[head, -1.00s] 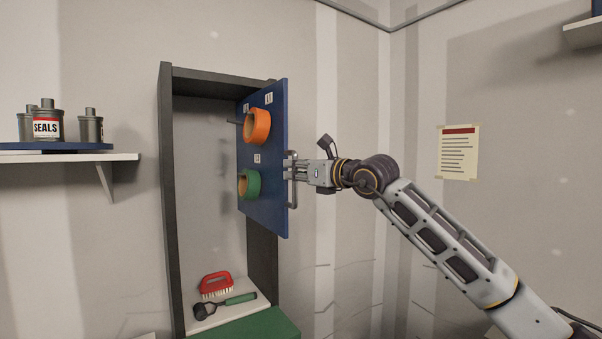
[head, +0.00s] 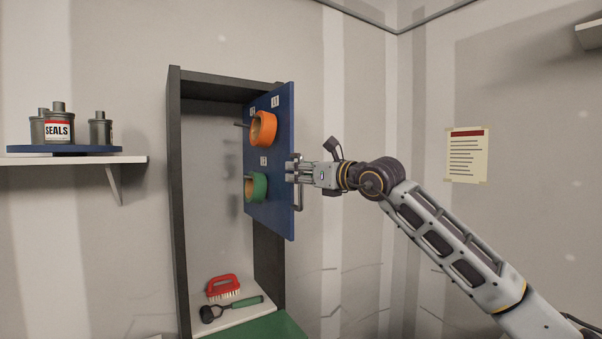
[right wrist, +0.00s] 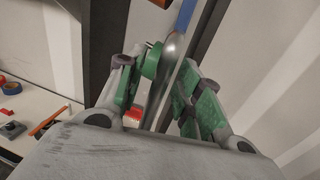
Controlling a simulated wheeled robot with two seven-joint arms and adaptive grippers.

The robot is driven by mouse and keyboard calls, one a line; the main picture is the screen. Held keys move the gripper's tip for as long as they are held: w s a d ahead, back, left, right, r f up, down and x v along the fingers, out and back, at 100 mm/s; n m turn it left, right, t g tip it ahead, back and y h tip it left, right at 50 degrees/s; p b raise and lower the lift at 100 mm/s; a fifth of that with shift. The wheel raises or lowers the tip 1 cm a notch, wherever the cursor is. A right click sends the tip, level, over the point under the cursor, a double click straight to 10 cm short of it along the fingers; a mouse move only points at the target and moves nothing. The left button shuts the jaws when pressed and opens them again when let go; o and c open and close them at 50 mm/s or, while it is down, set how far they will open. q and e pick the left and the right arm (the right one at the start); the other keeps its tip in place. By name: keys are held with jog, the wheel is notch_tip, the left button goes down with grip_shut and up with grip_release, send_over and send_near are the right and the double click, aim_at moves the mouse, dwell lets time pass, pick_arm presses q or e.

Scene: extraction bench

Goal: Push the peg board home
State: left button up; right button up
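The peg board (head: 273,208) is a blue upright panel standing partly out of a tall dark cabinet (head: 178,200). An orange roll (head: 263,128) and a green roll (head: 257,187) hang on its left face. A grey metal handle (head: 299,196) is on its outer edge; it also shows in the right wrist view (right wrist: 173,47). My right gripper (head: 296,173) reaches in from the right at mid-height of the board. In the right wrist view its green-padded fingers (right wrist: 170,72) lie on both sides of the handle, closed on it. My left gripper is out of view.
A red brush (head: 223,286) and a dark-headed tool with a green grip (head: 240,306) lie on the cabinet's bottom. A shelf (head: 75,160) with grey cans (head: 58,127) is at the left. A notice (head: 467,155) hangs on the right wall.

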jog(key=v, duration=1.2)
dwell(0.3)
